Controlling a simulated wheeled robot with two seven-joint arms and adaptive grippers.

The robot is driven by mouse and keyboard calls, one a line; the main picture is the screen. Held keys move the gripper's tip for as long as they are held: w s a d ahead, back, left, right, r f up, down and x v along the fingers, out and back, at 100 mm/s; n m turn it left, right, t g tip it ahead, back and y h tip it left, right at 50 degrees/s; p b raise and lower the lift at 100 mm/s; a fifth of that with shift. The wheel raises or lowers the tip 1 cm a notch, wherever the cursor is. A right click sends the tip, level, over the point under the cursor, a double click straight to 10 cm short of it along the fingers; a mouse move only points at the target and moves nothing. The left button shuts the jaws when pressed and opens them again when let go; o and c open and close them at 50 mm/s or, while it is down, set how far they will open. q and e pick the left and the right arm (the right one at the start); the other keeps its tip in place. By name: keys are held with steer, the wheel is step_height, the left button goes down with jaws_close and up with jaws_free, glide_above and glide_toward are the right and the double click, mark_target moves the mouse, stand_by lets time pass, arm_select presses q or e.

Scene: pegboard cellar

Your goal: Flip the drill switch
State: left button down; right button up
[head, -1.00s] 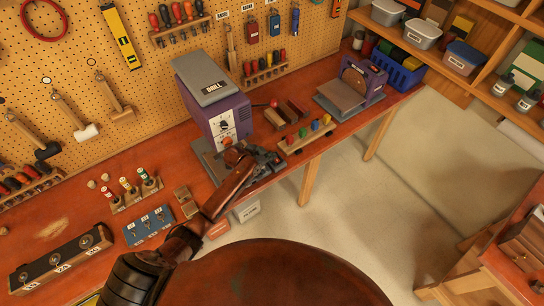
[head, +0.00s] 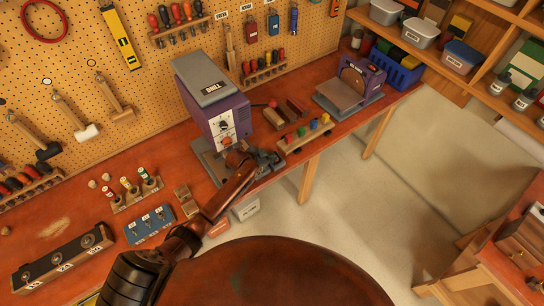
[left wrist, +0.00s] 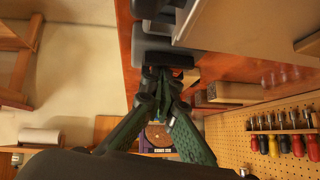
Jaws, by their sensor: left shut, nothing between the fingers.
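The drill (head: 228,112) is a purple box with a grey lid lettered DRILL, standing on a grey base at the back of the bench. Its white front panel (head: 222,127) carries a dark dial and an orange-red part below it; I cannot tell which is the switch. My left gripper (head: 268,160) is just right of and below the panel, low over the drill's base and the bench front. Its fingers (left wrist: 160,75) are shut with nothing between them, close to a dark grey part in the left wrist view. Whether they touch it is unclear. My right gripper is not in view.
A rack with coloured pegs (head: 305,134) and a purple sander (head: 372,75) stand to the right. A blue switch box (head: 149,225) and a wooden block (head: 187,199) lie to the left. The tool-hung pegboard (head: 100,60) rises behind. Open floor lies right of the bench.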

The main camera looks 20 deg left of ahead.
arm_select(q)
steer(key=shift+r, duration=0.1)
steer(key=r+p, duration=0.4)
steer(key=shift+s+d+r+p, duration=0.15)
steer(key=shift+s+r+p, duration=0.15)
steer(key=shift+p, duration=0.1)
steer(key=b+v, duration=0.3)
steer(key=v, duration=1.6)
steer(key=shift+s+b, duration=0.15)
steer(key=shift+b, duration=0.2)
steer(key=b, duration=0.3)
steer(key=w+a+b, duration=0.1)
steer(key=b, duration=0.2)
steer(key=shift+w+r+b, duration=0.1)
steer(key=shift+r+b, duration=0.1)
steer(key=shift+b, duration=0.1)
steer(key=shift+w, duration=0.1)
